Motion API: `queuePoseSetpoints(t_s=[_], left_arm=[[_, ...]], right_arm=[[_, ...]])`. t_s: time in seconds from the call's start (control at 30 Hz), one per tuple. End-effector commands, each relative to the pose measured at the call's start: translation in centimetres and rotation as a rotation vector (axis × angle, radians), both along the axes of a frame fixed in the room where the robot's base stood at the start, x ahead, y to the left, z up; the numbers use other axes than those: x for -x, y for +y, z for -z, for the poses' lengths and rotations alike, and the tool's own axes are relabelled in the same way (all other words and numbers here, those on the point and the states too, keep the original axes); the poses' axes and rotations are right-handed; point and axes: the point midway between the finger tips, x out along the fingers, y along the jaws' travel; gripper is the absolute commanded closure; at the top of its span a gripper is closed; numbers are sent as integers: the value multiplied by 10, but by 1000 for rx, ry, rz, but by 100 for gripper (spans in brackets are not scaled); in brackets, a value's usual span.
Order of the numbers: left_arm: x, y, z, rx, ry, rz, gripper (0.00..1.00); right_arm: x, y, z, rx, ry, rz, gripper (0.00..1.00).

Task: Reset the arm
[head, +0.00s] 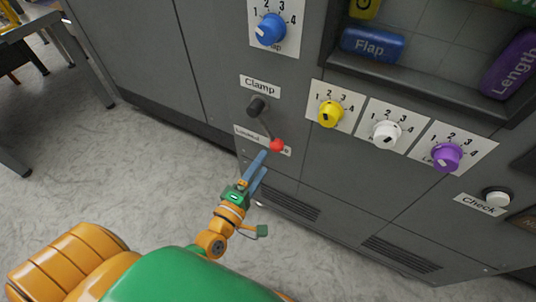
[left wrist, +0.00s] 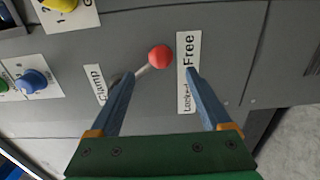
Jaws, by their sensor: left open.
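My left gripper (head: 262,163) is in front of the grey cabinet, with its two blue fingers apart and nothing between them. The clamp lever has a dark pivot, a thin rod and a red ball knob (head: 277,145). The knob is just beyond the fingertips and looks apart from them. In the left wrist view the red ball (left wrist: 160,57) shows above the gap between the open fingers (left wrist: 160,76). The knob sits near the "Free" end of the Locked/Free label (left wrist: 187,65). My right gripper is not in view.
The cabinet carries a blue dial (head: 271,29), a yellow dial (head: 331,113), a white dial (head: 386,133) and a purple dial (head: 447,157). A white check button (head: 497,197) is at the right. A recess above holds coloured blocks. Open floor lies left.

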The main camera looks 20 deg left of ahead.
Motion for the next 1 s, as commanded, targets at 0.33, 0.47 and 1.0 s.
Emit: queuePoseSetpoints(t_s=[0.33,0.47,1.0], left_arm=[[5,0,0,0,-2,0,19],[5,0,1,-6,3,1,19],[227,8,313,-1291,878,880,19]], right_arm=[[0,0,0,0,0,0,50],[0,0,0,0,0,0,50],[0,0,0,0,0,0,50]])
